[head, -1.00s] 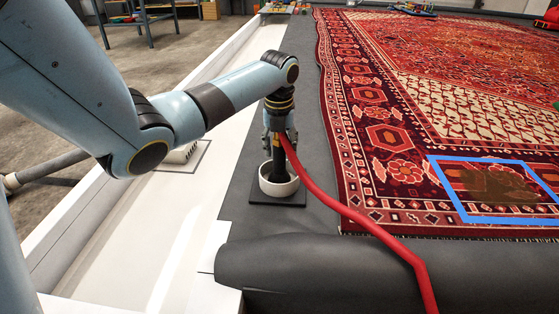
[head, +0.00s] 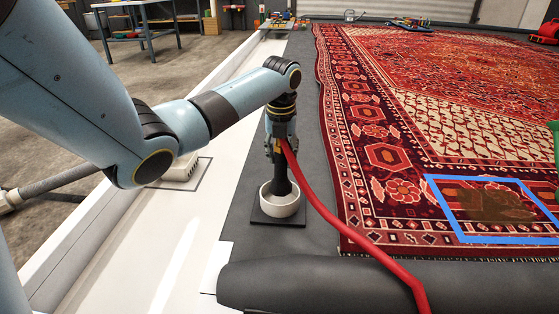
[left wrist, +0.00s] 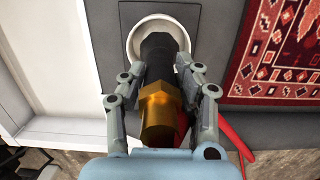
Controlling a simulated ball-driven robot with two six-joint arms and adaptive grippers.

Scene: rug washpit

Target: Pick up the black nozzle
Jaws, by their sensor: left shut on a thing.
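The black nozzle (head: 281,180) stands upright at the white round cup (head: 279,207), which sits on a dark square plate (head: 262,217). In the head view its lower end shows within the cup's opening; I cannot tell whether it touches the bottom. My left gripper (head: 281,148) is above the cup, pointing down, shut on the nozzle. In the left wrist view the fingers lie on both sides of the nozzle's brass part (left wrist: 160,103), with the black part (left wrist: 160,57) pointing at the cup. A red hose (head: 335,222) runs from the nozzle. My right gripper is not in view.
A patterned red rug (head: 440,110) lies to the right, with a brown stain inside a blue frame (head: 450,209). A dark roll (head: 320,282) lies in front and the hose crosses it. A white ledge (head: 165,235) runs along the left. A blue workbench (head: 150,32) stands behind.

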